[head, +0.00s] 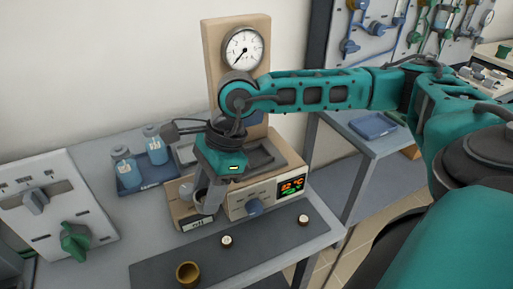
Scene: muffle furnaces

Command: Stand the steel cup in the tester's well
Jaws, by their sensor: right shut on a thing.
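My right gripper (207,203) reaches down in front of the tester (268,187), a beige unit with a round dial gauge on a tall back panel and a lit orange and green display. It is shut on the steel cup (201,193), a small grey piece that shows only in part beside the fingers. The cup is over or on a small beige unit with its own display (196,223), at the tester's left; I cannot tell if it touches. The tester's well cannot be made out behind my wrist. My left gripper is not in view.
A brass cup (188,274) and two small round pieces (227,241) (303,220) are on the dark mat (255,243) in front. Two blue-labelled bottles (124,166) (155,145) stand in a blue tray at left. A white panel with a green knob (75,241) is at far left.

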